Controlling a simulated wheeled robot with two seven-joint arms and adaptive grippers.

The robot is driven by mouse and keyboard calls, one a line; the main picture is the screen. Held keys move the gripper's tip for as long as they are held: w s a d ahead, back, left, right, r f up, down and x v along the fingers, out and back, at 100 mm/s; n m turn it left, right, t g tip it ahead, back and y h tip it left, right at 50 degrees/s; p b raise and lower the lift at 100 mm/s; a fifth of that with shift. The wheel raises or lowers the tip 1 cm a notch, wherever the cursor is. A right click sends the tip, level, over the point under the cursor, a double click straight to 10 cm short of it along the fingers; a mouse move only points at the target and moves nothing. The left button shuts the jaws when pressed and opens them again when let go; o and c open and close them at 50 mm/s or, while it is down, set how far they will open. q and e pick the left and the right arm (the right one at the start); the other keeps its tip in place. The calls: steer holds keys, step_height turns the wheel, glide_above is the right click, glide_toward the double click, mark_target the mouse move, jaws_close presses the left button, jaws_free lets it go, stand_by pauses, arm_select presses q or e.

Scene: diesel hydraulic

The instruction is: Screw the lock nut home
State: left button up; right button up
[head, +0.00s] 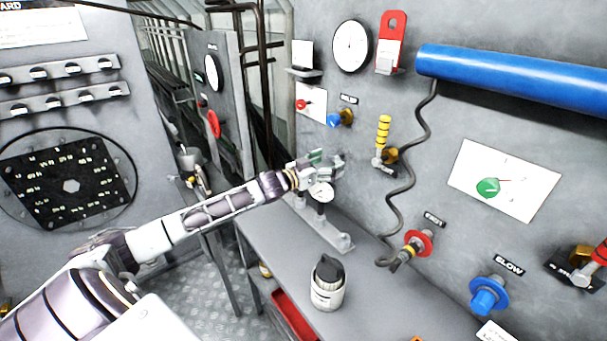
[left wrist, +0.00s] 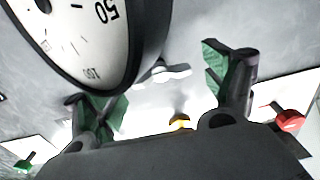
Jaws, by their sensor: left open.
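A round white dial gauge (head: 321,192) stands on a post above a metal base (head: 325,228) on the bench. Its dial (left wrist: 85,35) fills the upper left of the left wrist view. My left gripper (head: 327,160) is at the top of the gauge, open, with green finger pads (left wrist: 165,95) apart and nothing held between them. A small pale metal winged piece (left wrist: 163,72) shows beyond the fingers, beside the gauge; I cannot tell whether it is the lock nut. The gripper hides part of the gauge's top. My right gripper is not in view.
A white bottle with a dark cap (head: 328,284) stands on the grey bench (head: 275,243). The wall behind carries a blue pipe (head: 520,75), a hanging dark cable (head: 408,180), a red valve (head: 418,243) and a blue valve (head: 487,297). A red tray (head: 293,316) sits below.

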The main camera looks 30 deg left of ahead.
arm_select(q)
steer(key=v, duration=1.1)
stand_by(1.6)
steer(key=shift+s, duration=0.1)
stand_by(0.7)
